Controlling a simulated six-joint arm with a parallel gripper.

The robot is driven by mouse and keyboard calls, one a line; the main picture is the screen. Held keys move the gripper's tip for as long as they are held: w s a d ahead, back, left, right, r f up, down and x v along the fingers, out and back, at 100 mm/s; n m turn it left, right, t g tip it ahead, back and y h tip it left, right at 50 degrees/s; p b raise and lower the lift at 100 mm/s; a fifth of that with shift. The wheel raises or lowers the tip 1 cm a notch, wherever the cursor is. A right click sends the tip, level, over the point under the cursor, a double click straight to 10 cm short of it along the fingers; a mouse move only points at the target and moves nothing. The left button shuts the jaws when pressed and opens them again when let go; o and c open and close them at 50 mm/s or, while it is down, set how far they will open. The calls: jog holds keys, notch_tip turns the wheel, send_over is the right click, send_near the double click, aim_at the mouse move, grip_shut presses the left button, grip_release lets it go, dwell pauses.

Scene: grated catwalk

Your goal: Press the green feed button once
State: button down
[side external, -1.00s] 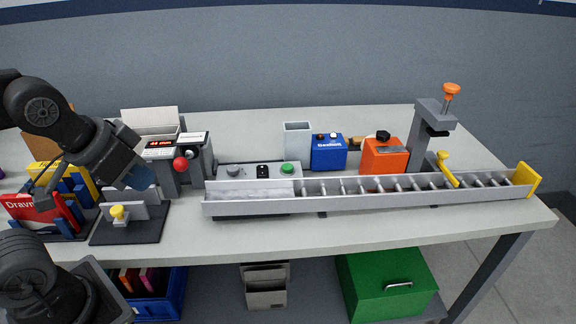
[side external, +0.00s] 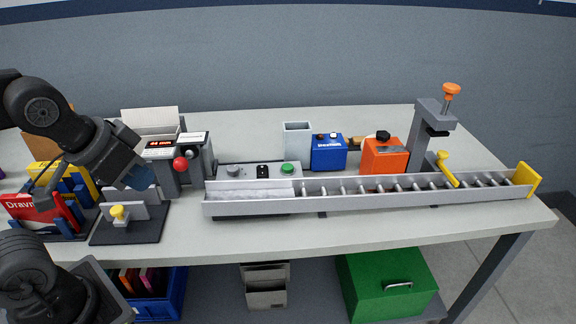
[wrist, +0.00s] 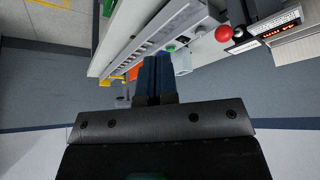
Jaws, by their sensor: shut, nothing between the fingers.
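The green feed button (side external: 288,168) is on the grey control panel (side external: 258,171) behind the conveyor's left part, right of a black switch and a grey knob. It also shows small in the wrist view (wrist: 171,48), just beyond my fingers. My gripper (side external: 140,176) is at the left of the bench in the side view, well left of the button and above the yellow-knobbed fixture. In the wrist view my gripper's blue fingers (wrist: 157,78) are together with nothing between them.
A roller conveyor (side external: 370,190) runs along the bench front. Left of the panel stands a device with a red knob (side external: 180,164) and display. Behind are a grey bin (side external: 297,142), a blue box (side external: 328,152) and an orange box (side external: 384,156).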

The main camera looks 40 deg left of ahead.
dwell(0.3)
jog(key=n+t+h, duration=0.2)
jog(key=n+h, duration=0.4)
jog(key=n, duration=1.3)
send_over(287, 168)
notch_tip(287, 168, down, 6)
jog(key=shift+f, duration=0.25)
jog(key=shift+w+a, duration=0.1)
jog(key=shift+f, duration=4.4)
jog(key=shift+f, duration=0.1)
